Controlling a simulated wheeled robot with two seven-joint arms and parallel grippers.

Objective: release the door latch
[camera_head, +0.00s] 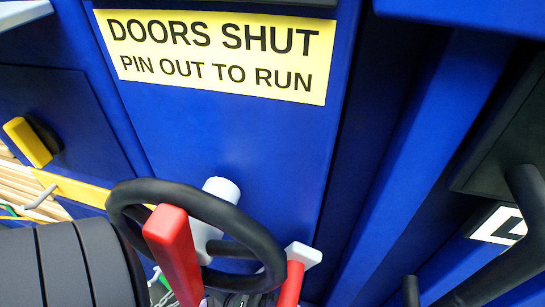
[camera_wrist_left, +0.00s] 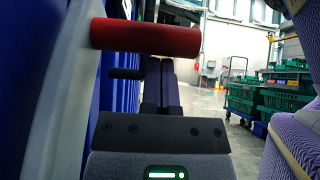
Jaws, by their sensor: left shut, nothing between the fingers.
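My left gripper (camera_wrist_left: 162,85) shows in the left wrist view, with its fingers together and empty. A red cylindrical handle (camera_wrist_left: 145,37) lies across the view at the fingertips; whether they touch it I cannot tell. A short black peg (camera_wrist_left: 127,73) sits below it. In the head view a red grip (camera_head: 173,255) stands in front of a black handwheel (camera_head: 200,200), and a second red handle (camera_head: 291,284) with a white end is to its right. Which part is the door latch is not clear. My left gripper's fingers are hidden in the head view.
The blue panel (camera_head: 230,140) carries a yellow sign (camera_head: 220,55) reading "DOORS SHUT PIN OUT TO RUN". A yellow lever (camera_head: 28,142) is at the left and a dark bar handle (camera_head: 528,195) at the right.

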